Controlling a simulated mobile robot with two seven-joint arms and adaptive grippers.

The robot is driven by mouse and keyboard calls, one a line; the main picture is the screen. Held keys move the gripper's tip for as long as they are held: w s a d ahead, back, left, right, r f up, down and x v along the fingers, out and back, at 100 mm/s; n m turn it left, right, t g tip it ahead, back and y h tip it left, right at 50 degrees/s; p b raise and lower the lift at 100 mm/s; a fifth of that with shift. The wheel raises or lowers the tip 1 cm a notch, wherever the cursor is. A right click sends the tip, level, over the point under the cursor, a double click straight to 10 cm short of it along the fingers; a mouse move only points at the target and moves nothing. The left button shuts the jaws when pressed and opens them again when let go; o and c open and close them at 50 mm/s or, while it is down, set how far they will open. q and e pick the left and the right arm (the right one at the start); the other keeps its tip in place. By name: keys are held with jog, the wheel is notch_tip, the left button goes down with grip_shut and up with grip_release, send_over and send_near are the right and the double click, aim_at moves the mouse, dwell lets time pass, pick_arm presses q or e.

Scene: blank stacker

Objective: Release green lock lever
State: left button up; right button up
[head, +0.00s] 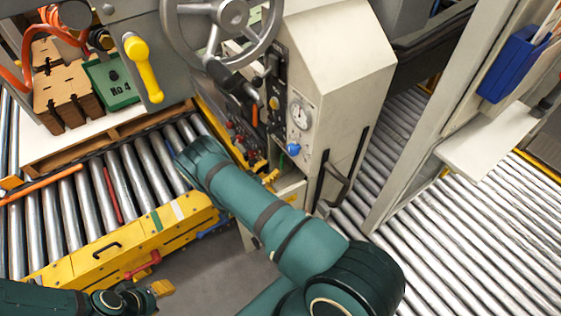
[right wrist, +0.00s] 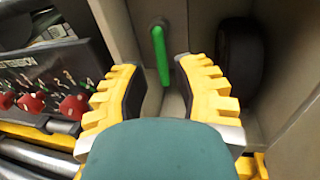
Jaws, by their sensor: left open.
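The green lock lever (right wrist: 161,52) stands out from a pale grey recess in the right wrist view. It is a slim upright bar, bent at its top. My right gripper (right wrist: 154,68) is open, with a yellow ribbed finger on each side of the lever's line. The lever's lower end shows in the gap between them, and no contact is visible. My left gripper (head: 161,288) is open and empty at the lower left.
A control panel with red knobs (right wrist: 73,106) lies left of the right gripper, and a dark round part (right wrist: 239,65) lies right. A handwheel (head: 222,30) and gauge (head: 299,115) are above. The yellow-edged roller conveyor (head: 120,190) runs at left.

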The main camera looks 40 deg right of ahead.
aim_at(281, 164)
jog(key=shift+w+d, duration=0.15)
jog(key=shift+d, duration=1.2)
jog(key=shift+w+d, duration=0.1)
jog(key=shift+d, duration=1.2)
jog(key=shift+c, duration=0.3)
grip_shut()
